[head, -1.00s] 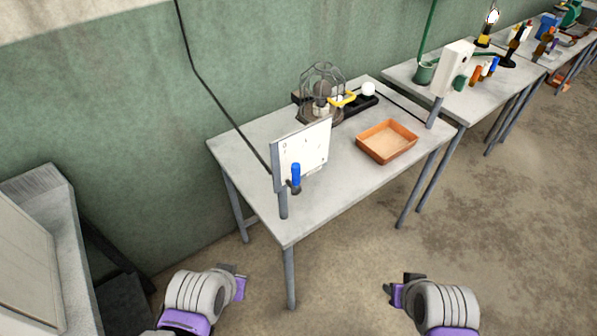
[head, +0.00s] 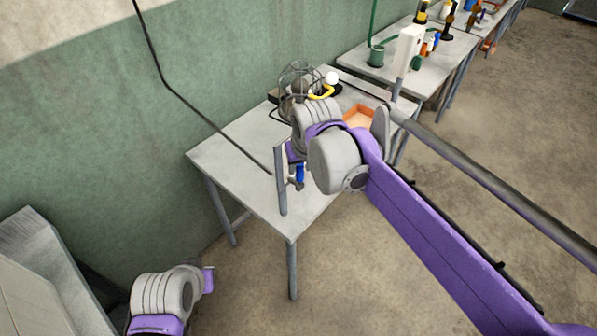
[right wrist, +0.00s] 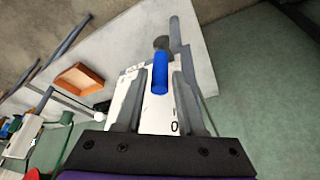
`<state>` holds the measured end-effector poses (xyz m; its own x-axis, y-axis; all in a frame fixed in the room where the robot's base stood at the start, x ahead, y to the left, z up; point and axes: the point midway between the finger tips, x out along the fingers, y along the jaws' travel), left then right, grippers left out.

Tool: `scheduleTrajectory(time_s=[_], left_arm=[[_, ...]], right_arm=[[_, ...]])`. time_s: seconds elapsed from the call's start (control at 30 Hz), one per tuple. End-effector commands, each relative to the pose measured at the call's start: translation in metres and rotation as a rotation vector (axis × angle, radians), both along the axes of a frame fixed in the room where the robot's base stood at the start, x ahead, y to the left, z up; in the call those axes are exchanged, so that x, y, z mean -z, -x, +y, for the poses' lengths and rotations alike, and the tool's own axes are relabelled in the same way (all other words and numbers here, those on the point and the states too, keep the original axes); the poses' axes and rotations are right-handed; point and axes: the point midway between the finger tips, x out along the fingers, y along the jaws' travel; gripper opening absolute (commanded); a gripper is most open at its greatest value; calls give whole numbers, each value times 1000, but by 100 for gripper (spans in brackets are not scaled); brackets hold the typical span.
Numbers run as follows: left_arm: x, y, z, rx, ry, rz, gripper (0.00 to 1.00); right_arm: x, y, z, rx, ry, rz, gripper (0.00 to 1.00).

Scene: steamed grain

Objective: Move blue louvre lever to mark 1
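The blue louvre lever (head: 300,173) sticks out at the lower front of the white panel on a grey post (head: 282,190). In the right wrist view the blue lever (right wrist: 160,73) lies between the two fingers of my right gripper (right wrist: 158,82), with a dark pivot at its far end. The fingers are apart with gaps beside the lever. The white panel (right wrist: 152,122) shows behind, with a "0" and a small mark legible near the right finger. In the head view my right arm hides most of the panel. My left gripper (head: 208,280) is empty, low at the left.
The panel's post stands at the near corner of the grey table (head: 235,150). An orange tray (right wrist: 80,79), a wire-caged lamp (head: 298,82) and a white ball (head: 331,77) are farther along. A grey cabinet (head: 45,270) stands at the lower left.

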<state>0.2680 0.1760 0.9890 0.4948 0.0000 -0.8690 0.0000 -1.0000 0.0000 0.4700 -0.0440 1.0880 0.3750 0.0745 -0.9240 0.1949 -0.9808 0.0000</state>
Motion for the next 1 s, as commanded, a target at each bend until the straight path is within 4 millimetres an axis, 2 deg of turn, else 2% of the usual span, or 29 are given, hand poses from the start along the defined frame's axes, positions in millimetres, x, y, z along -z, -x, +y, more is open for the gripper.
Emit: scheduleTrajectory(time_s=[0.1,0.3,0.67,0.9,1.0], left_arm=[[1,1,0,0,0,1,0],[2,1,0,0,0,2,0],[2,1,0,0,0,2,0],[2,1,0,0,0,2,0],[2,1,0,0,0,2,0]], right_arm=[[21,-9,1,1,0,0,38],[42,-17,3,0,0,0,38],[48,-19,4,0,0,-1,38],[47,-19,4,0,0,-1,0],[47,-19,4,0,0,-1,0]])
